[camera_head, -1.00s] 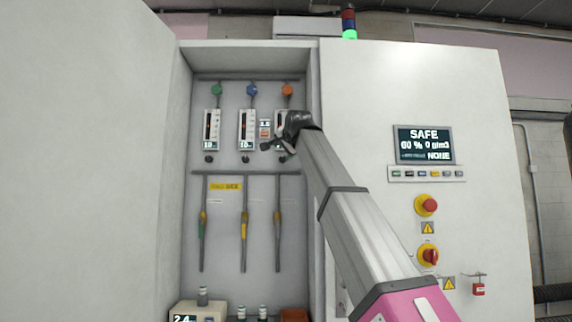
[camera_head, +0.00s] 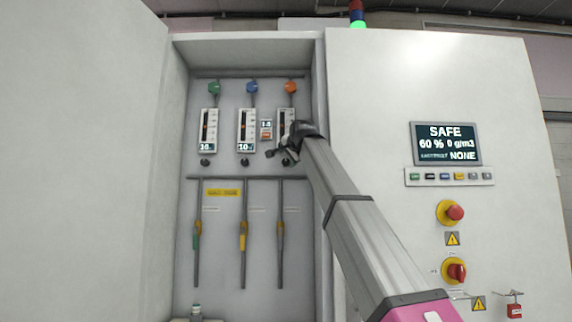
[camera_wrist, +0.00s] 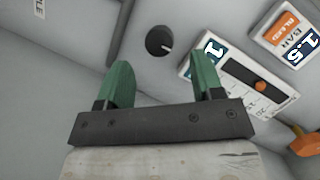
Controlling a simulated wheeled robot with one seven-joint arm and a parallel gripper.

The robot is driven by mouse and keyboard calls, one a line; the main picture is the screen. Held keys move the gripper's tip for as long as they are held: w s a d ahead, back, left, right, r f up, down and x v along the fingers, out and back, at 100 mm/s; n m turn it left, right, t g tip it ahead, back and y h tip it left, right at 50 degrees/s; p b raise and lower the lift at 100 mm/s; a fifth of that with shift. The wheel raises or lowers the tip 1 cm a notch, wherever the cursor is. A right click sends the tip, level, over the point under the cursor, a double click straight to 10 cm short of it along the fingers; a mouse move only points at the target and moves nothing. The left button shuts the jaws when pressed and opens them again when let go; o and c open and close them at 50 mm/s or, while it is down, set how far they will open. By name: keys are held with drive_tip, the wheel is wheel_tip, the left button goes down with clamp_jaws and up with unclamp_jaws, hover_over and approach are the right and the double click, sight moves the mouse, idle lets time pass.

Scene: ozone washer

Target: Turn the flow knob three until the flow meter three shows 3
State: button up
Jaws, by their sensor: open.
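Flow meter three (camera_head: 287,116) is the rightmost of three white meters in the cabinet. In the head view, my gripper (camera_head: 281,150) covers its lower part. In the wrist view, the meter (camera_wrist: 246,80) has an orange float and a dark display, of which a "1" shows; the rest of the reading is unclear. Flow knob three (camera_wrist: 159,42) is a round black knob with a pale mark, near the meter's display end. My gripper (camera_wrist: 163,76) is open, with green fingers apart and nothing between them. The knob lies ahead of the gap, apart from both fingers.
The other two meters (camera_head: 208,131) (camera_head: 246,131) have black knobs below them. A small pressure display (camera_wrist: 288,30) reads 1.5 beside meter three. An orange valve knob (camera_head: 291,87) sits above it. The cabinet's right wall (camera_head: 319,95) stands close to my arm.

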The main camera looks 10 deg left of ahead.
sight(287, 161)
drive_tip(key=x, duration=0.6)
drive_tip(key=shift+a, duration=0.1)
drive_tip(key=c, duration=0.9)
